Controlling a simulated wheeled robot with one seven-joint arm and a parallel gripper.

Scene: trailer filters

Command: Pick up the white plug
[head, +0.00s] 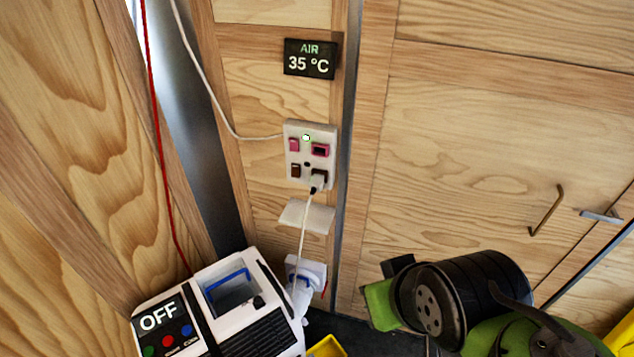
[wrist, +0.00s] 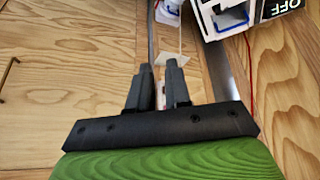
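A small part of the panel shows between and behind the fingers, but the plug is hidden there. My green and black arm is at the lower right of the head view.
A white ledge (head: 307,216) juts from the wall below the panel. A white device reading OFF (head: 270,335) stands below left. A red cable (head: 161,150) hangs at left. A metal handle (head: 546,211) is on the wooden door at right. A yellow object (head: 327,347) is at the bottom.

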